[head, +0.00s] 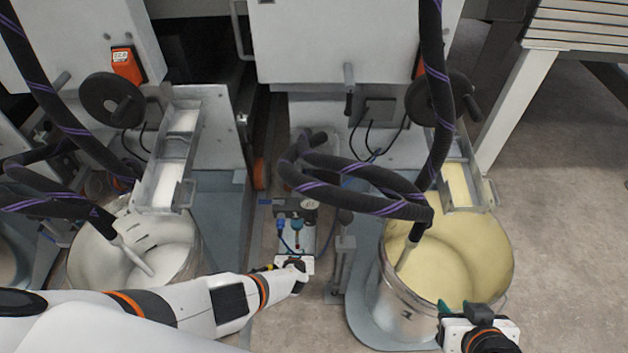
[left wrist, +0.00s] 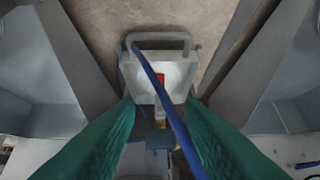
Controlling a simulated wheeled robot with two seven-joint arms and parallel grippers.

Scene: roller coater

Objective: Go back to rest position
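My left gripper (head: 296,256) is at the end of the arm reaching in from the left, in the gap between the two buckets. In the left wrist view its green fingers (left wrist: 162,112) stand apart, with no object clearly clamped between them. A small grey pump unit (head: 297,215) with a gauge and blue hose lies just beyond the gripper. The left wrist view shows a pale block with a handle (left wrist: 160,68) and a red mark beyond the fingertips. My right gripper (head: 478,312) is at the bottom right, over the near rim of the right bucket; its finger gap is not clear.
A metal bucket with white liquid (head: 185,270) stands left, and one with cream-yellow liquid (head: 500,250) stands right. Thick black hoses (head: 350,170) loop above them. Machine cabinets (head: 335,40) stand behind. Open floor (head: 575,190) lies at the right.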

